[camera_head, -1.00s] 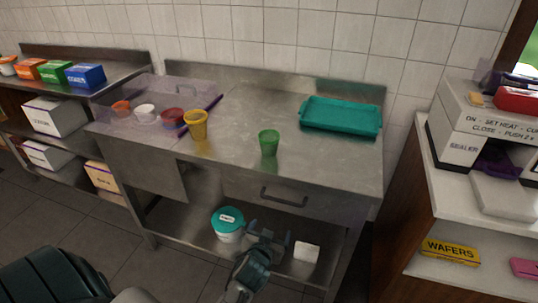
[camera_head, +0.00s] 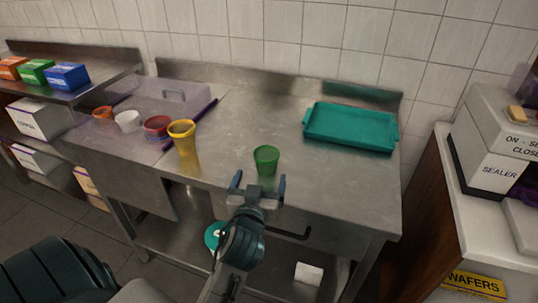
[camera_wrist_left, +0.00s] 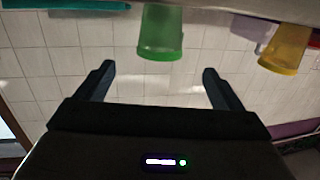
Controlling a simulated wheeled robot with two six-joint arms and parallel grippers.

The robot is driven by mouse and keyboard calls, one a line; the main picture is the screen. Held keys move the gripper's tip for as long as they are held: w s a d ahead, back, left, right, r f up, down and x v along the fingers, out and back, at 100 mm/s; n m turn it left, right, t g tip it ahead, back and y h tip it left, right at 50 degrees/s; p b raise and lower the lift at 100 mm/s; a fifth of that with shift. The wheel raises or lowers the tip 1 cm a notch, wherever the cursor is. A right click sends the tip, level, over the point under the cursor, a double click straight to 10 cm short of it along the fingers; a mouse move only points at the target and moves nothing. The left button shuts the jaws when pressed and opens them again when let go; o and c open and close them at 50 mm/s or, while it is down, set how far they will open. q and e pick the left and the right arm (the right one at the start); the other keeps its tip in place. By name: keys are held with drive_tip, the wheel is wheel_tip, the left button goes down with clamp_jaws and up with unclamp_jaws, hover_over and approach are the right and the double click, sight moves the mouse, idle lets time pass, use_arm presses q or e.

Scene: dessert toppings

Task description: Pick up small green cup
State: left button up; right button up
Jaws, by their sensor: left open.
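The small green cup (camera_head: 266,161) stands upright near the front edge of the steel counter. It also shows in the left wrist view (camera_wrist_left: 161,35), upside down in that picture, between and beyond the fingers. My left gripper (camera_head: 258,187) is open and empty, just in front of the cup, its fingers spread to either side. In the left wrist view the fingers (camera_wrist_left: 155,82) have not closed around the cup. My right gripper is not in view.
A yellow cup (camera_head: 184,147) stands left of the green cup. A teal tray (camera_head: 350,127) lies at the back right. The counter (camera_head: 245,115) is clear behind the green cup.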

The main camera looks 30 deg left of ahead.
sight(268, 149)
use_arm(q)
drive_tip(key=x, duration=0.3)
drive_tip(key=shift+w+a+r+p, duration=0.15)
drive_tip(key=shift+w+r+p, duration=0.05)
drive_tip(key=shift+w+p, duration=0.2)
drive_tip(key=shift+x, duration=0.9)
drive_tip(key=p+x, duration=0.2)
drive_tip(key=x, duration=0.2)
drive_tip(key=shift+f, duration=0.1)
drive_tip(key=shift+w+a+f, duration=0.15)
drive_tip(key=shift+w+a, duration=0.05)
drive_tip(key=shift+w, duration=0.15)
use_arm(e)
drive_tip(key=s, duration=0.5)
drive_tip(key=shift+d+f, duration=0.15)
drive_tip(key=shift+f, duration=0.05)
use_arm(q)
drive_tip(key=shift+c, duration=0.4)
drive_tip(key=c, duration=1)
